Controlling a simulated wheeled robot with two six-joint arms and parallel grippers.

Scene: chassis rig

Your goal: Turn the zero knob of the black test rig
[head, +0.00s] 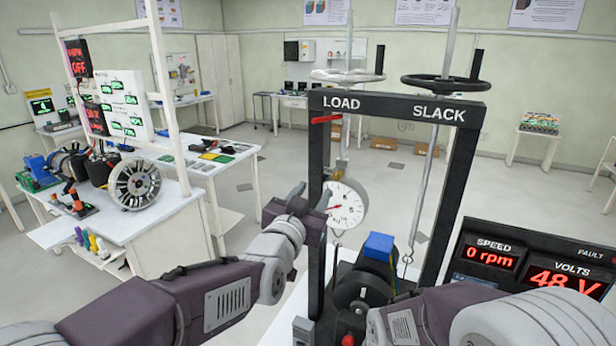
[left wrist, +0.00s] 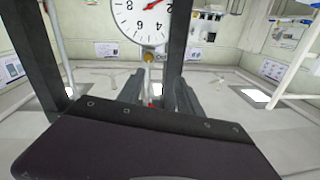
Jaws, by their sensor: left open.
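The black test rig (head: 461,165) stands right of centre in the head view, its top bar marked LOAD and SLACK. A white round dial gauge (head: 349,203) with a red needle hangs in its frame; the dial also shows at the top of the left wrist view (left wrist: 135,18). A small brass-coloured knob (left wrist: 148,55) sits at the dial's rim there, probably the zero knob. My left gripper (head: 326,199) is open beside the dial's left edge. In the wrist view its fingers (left wrist: 159,90) point toward the knob, with nothing seen between them. My right gripper is out of view.
Two handwheels (head: 445,83) top the rig. A motor with a blue box (head: 379,245) sits low inside the frame. A display panel (head: 530,268) reading 0 rpm and 48 V stands at right. A white bench (head: 150,222) with equipment is at left. The rig's left post (head: 315,160) is close to my left gripper.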

